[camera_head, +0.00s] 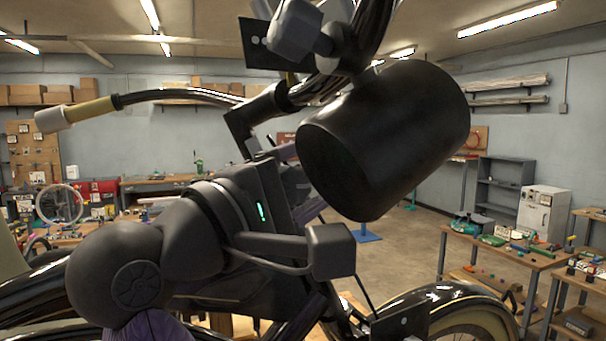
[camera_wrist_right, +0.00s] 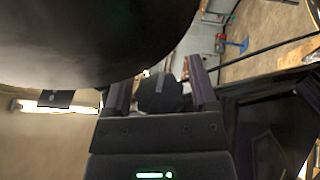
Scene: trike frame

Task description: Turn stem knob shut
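A dark rounded knob (camera_wrist_right: 160,97) with a small grey tab lies between the two purple fingers of my right gripper (camera_wrist_right: 161,88) in the right wrist view. The fingers stand apart, one on each side of the knob, and no firm grip shows. I cannot tell whether either finger touches it. In the head view my right gripper (camera_head: 297,180) points at the stem area behind the big black cylinder (camera_head: 385,140). Its body carries a green light, and most of the knob is hidden there. My left gripper is not in view.
The black cylinder hangs close to the right of my gripper and fills the top of the wrist view. The handlebar (camera_head: 185,95) runs above, with a tan grip (camera_head: 88,110). A front wheel (camera_head: 480,325) is at lower right. Workbenches (camera_head: 500,250) stand farther off.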

